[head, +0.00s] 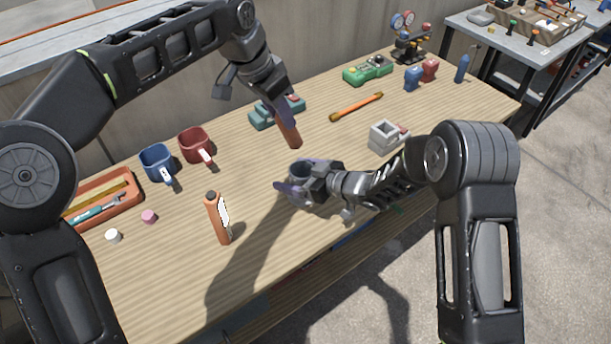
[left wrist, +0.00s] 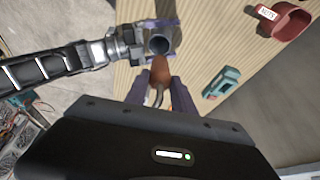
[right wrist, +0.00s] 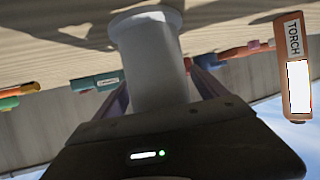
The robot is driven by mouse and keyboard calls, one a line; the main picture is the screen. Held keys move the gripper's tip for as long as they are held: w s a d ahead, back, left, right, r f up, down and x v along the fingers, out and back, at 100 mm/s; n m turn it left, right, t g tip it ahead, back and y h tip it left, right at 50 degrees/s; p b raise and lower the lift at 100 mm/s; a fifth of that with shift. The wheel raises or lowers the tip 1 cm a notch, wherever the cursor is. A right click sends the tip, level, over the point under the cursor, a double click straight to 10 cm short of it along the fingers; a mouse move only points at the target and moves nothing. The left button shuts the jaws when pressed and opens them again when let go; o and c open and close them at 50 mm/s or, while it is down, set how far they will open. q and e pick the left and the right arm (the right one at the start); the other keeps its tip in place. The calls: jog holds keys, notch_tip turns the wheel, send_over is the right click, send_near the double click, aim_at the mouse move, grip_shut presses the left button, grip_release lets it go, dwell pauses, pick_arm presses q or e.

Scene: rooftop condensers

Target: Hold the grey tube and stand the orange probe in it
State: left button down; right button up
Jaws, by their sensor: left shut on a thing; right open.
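The grey tube (head: 300,171) stands on the wooden bench, its open mouth facing up in the left wrist view (left wrist: 159,45). My right gripper (head: 292,189) is open, with its fingers on either side of the tube; the right wrist view shows the tube (right wrist: 150,60) between them. I cannot tell whether they touch it. My left gripper (head: 281,108) is shut on the orange probe (head: 290,135), which points down above the tube and a little apart from it. In the left wrist view the probe's tip (left wrist: 160,72) is close to the tube's mouth.
An orange torch (head: 217,220) stands at the near left of the bench. Blue (head: 157,162) and red (head: 196,147) mugs and an orange tool tray (head: 137,209) are at left. A teal tool (head: 263,116) lies behind the probe; a grey block (head: 388,136) is right of the tube.

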aim_at(286, 137)
jog(key=shift+w+a, duration=0.15)
jog(key=c, duration=1.5)
pick_arm(q)
jog(key=shift+w+d+f, duration=0.2)
jog(key=shift+w+f, duration=0.15)
jog(key=shift+f, duration=0.15)
jog(key=shift+w+d+f, duration=0.2)
jog(key=shift+w+f, duration=0.15)
jog(key=shift+f, duration=0.1)
pick_arm(e)
jog(key=shift+c, duration=0.2)
pick_arm(q)
jog(key=shift+f, duration=0.15)
jog(key=shift+f, duration=2.85)
